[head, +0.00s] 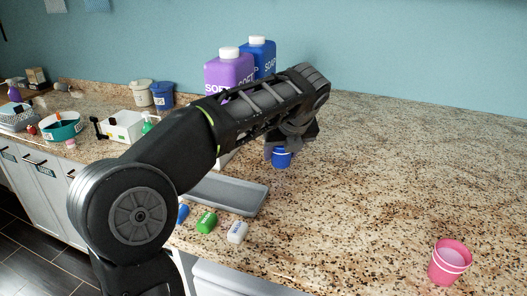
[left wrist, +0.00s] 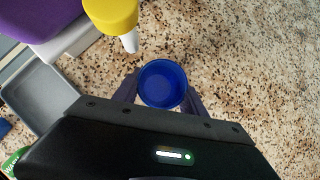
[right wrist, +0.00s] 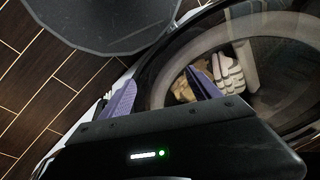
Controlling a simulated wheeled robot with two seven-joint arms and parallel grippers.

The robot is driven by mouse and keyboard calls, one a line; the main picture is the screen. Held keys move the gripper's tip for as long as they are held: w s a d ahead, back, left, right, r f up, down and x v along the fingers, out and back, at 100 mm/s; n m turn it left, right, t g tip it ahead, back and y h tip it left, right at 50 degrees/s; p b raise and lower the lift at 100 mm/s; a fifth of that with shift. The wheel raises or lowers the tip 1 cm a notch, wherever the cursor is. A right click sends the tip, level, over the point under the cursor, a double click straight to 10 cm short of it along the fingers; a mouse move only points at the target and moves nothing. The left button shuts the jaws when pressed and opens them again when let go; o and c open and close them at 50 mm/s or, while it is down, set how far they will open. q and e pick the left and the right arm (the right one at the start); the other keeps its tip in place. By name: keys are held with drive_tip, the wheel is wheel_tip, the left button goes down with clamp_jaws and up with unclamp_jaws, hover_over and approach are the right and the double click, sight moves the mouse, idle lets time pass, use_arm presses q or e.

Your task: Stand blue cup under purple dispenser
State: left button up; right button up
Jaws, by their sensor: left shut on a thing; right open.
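The blue cup (head: 281,158) is upright between the fingers of my left gripper (head: 290,146), which is shut on it. In the left wrist view I look down into the open blue cup (left wrist: 162,84), which appears empty. The purple dispenser (head: 228,76), labelled SOFT, stands behind my left arm, which hides its lower part. In the left wrist view a yellow spout with a white tip (left wrist: 112,16) is beside the purple body (left wrist: 40,16). The cup is apart from this tip, below and right of it in that picture. My right gripper (right wrist: 160,94) is open and empty.
A blue SOAP dispenser (head: 263,55) stands beside the purple one. A grey tray (head: 235,196) lies near the counter's front edge, with small green (head: 206,222) and white (head: 237,232) items before it. A pink cup (head: 450,262) stands at right. The counter between is clear.

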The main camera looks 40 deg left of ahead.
use_arm(q)
drive_tip(key=shift+a, duration=0.1)
drive_tip(key=shift+s+a, duration=0.15)
drive_tip(key=shift+a, duration=0.2)
drive_tip(key=a, duration=0.1)
drive_tip(key=s+a, duration=0.1)
drive_tip(key=shift+a+r+p, duration=0.1)
drive_tip(key=shift+a+p, duration=0.2)
drive_tip(key=shift+a, duration=0.1)
drive_tip(key=shift+s+a+f, duration=0.15)
drive_tip(key=shift+a+f, duration=0.25)
drive_tip(key=shift+f, duration=0.4)
drive_tip(key=shift+d, duration=0.1)
drive_tip(key=shift+f, duration=0.1)
